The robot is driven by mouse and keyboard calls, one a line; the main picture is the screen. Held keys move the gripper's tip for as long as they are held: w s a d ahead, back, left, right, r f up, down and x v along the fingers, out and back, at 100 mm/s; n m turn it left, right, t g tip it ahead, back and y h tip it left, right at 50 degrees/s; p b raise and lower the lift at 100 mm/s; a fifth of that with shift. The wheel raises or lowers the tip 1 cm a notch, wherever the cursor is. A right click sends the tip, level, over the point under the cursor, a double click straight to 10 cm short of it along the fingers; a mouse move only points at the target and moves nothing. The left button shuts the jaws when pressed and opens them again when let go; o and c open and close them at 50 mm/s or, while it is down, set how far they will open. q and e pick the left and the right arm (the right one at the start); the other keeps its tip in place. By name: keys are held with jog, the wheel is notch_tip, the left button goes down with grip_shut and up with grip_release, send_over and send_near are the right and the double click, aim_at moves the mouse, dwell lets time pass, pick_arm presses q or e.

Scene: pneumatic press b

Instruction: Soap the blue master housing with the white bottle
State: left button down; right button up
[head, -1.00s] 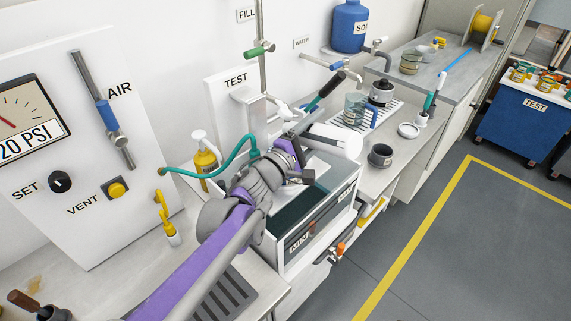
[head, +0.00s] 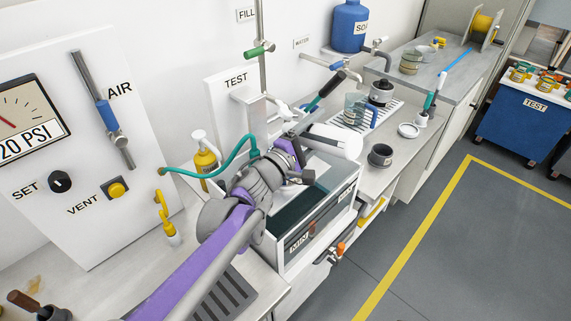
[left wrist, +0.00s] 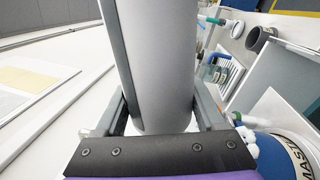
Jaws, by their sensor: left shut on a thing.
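My left gripper (head: 302,147) is shut around the white bottle (head: 338,141). The bottle lies nearly level in the head view, its rounded end pointing right, above the far end of the tank. In the left wrist view the bottle (left wrist: 155,60) fills the gap between the two fingers. The blue master housing (left wrist: 272,150) shows at the lower right of the left wrist view, beside the gripper, with a white label whose visible letters read "MAST". The rest of it is cut off by the frame edge. I cannot make it out in the head view. My right gripper is not in view.
A glass-sided tank (head: 320,220) stands below my left arm. A yellow pump bottle (head: 206,162) and a teal hose (head: 215,172) are by the wall. A dark cup (head: 380,156) and a white dish (head: 408,130) stand on the bench to the right. The floor (head: 455,240) is clear.

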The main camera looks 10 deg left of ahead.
pick_arm(q)
notch_tip(320, 180, down, 5)
jog(key=m+b, duration=0.1)
jog(key=m, duration=0.2)
jog(key=m+g+h+b, duration=0.1)
jog(key=m, duration=0.3)
jog(key=shift+s+d+r+h+b, duration=0.1)
jog(key=shift+r+h+b, duration=0.1)
jog(key=shift+h+b, duration=0.15)
jog(key=shift+s+d+r+m+g+h+p, duration=0.2)
jog(key=shift+m+p, duration=0.8)
jog(key=shift+m, duration=0.75)
jog(key=shift+d+m+g+h+p, duration=0.1)
jog(key=shift+m+g+p, duration=0.25)
jog(key=shift+m+p, duration=1.05)
jog(key=shift+s+d+r+m+g+h+p, duration=0.2)
jog(key=shift+m+p, duration=0.35)
jog(key=shift+m, duration=1.6)
jog(key=shift+w, duration=0.1)
